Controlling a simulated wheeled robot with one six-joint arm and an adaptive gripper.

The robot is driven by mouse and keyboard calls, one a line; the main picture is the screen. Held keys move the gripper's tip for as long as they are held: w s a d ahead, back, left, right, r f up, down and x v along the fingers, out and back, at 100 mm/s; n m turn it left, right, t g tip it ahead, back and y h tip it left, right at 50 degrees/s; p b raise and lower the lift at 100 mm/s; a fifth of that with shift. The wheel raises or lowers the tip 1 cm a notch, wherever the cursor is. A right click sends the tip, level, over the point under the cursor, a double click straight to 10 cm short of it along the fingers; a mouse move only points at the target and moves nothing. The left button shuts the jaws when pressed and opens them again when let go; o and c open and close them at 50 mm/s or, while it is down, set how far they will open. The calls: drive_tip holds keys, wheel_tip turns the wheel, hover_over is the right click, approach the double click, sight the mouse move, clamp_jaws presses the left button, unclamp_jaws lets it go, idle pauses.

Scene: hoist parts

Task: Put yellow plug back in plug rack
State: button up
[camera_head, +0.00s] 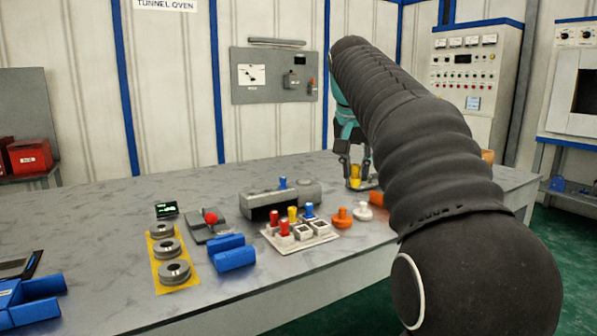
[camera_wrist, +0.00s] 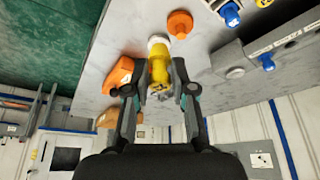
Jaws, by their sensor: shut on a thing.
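My gripper (camera_head: 357,168) is at the right part of the table, near the tabletop. It is shut on a yellow plug (camera_head: 355,175), which also shows between the fingers in the wrist view (camera_wrist: 159,75). I cannot tell whether the plug touches the table. The white plug rack (camera_head: 318,243) stands nearer and to the left in the head view, apart from my gripper. It holds red plugs (camera_head: 284,228), a yellow one (camera_head: 292,214) and a blue one (camera_head: 309,210). Square sockets show at its right side.
A grey housing (camera_head: 282,198) stands behind the rack. Blue blocks (camera_head: 235,258) and a yellow plate with rings (camera_head: 166,230) are left.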

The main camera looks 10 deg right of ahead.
drive_tip(key=w+a+f+n, duration=0.2)
drive_tip(key=a+n, duration=0.1)
drive_tip(key=a, duration=0.8)
drive_tip(key=shift+t+y, duration=0.3)
drive_tip(key=shift+y, duration=0.1)
wheel_tip(320, 180, down, 5)
drive_tip(key=b, duration=0.4)
drive_tip(key=shift+w+d+f, duration=0.1)
drive_tip(key=shift+d, duration=0.05)
drive_tip(key=shift+f+b, duration=0.8)
drive_tip(key=shift+f, duration=0.3)
drive_tip(key=shift+p, duration=0.35)
drive_tip(key=shift+f+b, duration=0.35)
drive_tip(key=shift+f, duration=0.65)
idle(0.9)
drive_tip(key=o, duration=0.9)
